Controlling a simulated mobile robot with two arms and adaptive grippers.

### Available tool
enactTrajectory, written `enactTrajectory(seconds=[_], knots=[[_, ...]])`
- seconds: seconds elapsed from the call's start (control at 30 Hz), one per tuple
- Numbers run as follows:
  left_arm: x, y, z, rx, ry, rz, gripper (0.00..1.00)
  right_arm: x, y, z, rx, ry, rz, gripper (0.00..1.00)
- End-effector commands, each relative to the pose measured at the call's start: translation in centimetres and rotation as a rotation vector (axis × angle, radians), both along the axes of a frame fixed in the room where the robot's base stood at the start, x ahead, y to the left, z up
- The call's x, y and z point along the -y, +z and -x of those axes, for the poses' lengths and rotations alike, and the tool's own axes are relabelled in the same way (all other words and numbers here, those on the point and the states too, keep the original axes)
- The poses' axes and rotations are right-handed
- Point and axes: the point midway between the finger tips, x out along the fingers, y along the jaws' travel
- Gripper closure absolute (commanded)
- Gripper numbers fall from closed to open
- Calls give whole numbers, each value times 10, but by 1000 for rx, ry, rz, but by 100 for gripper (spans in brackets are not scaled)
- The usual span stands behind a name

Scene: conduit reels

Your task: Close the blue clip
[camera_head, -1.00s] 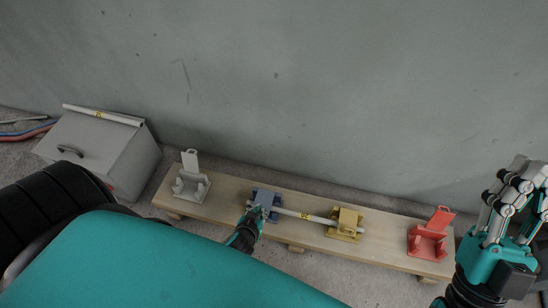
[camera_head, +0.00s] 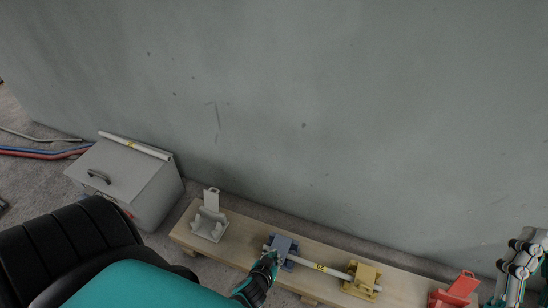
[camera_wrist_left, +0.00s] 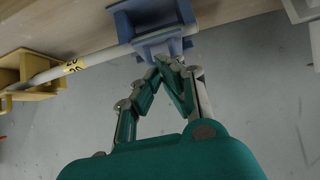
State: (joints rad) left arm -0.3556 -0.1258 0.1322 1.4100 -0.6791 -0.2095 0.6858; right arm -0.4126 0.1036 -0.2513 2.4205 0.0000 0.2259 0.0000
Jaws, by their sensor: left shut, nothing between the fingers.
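The blue clip (camera_head: 284,246) is on a wooden board, around one end of a pale conduit (camera_head: 312,265). It shows no raised flap like the white clip's; I cannot tell whether it is latched. In the left wrist view the blue clip (camera_wrist_left: 140,14) is at the top, with the conduit (camera_wrist_left: 105,57) running left from it. My left gripper (camera_head: 272,256) is shut and empty, its tips at the blue clip's near side. They also show in the left wrist view (camera_wrist_left: 168,60); contact is unclear. My right gripper (camera_head: 522,265) is at the right edge, partly cut off.
The yellow clip (camera_head: 362,278) is around the conduit further right. The white clip (camera_head: 210,217) stands open on the left, with its flap up. The red clip (camera_head: 456,291) is at the right. A grey box (camera_head: 128,175) stands beyond the board's left end. A wall rises behind.

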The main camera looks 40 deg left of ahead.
Motion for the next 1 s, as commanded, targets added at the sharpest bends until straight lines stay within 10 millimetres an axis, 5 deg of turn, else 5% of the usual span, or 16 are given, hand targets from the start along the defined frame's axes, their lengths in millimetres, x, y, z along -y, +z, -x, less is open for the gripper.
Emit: enactTrajectory(seconds=[0.77,1.0], knots=[[0,8,0,0,1,1,100,0,-25,-17,-177,-10,54,100],[-2,20,-3,1,-1,-1,100,3,-63,-30,-412,-24,119,100]])
